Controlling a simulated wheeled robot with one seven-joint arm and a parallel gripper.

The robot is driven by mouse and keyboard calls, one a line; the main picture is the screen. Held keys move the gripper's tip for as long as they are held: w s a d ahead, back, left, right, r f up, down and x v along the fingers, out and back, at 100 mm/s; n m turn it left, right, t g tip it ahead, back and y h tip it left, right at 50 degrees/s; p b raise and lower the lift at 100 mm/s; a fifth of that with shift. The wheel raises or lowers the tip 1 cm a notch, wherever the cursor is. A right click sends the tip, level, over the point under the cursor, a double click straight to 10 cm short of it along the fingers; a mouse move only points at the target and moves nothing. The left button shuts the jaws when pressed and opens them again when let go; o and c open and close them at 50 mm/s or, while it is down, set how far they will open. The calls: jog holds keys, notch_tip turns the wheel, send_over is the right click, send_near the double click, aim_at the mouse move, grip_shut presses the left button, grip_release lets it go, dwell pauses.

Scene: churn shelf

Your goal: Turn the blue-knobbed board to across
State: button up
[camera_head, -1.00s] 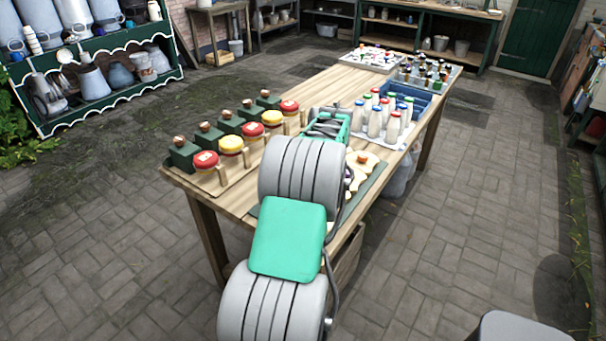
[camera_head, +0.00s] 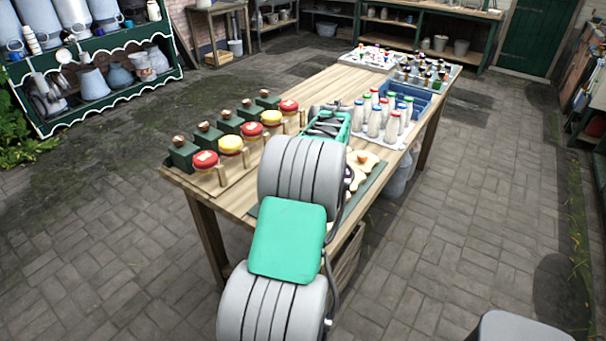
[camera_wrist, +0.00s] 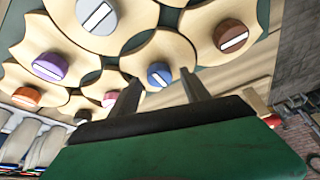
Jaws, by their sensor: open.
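The blue-knobbed board is a pale wooden piece (camera_wrist: 181,47) with scalloped edges, lying among similar boards. Its blue knob (camera_wrist: 159,74) has a short white mark that runs at a slant in the wrist view. My gripper (camera_wrist: 160,88) is open, with one dark finger on each side of the blue knob in the picture. I cannot tell whether the fingers touch the knob or reach its depth. In the head view the boards (camera_head: 366,161) show only partly, since my arm hides the rest and the fingers.
Neighbouring boards carry a grey knob (camera_wrist: 97,16), a brown knob (camera_wrist: 230,35), a purple knob (camera_wrist: 49,67) and a pink knob (camera_wrist: 110,98), close around. Milk bottles (camera_head: 375,122) stand behind the boards. Jars with red and yellow lids (camera_head: 231,146) line the table's left side.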

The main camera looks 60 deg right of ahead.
jog(key=v, duration=0.7)
jog(key=shift+s+r, duration=0.1)
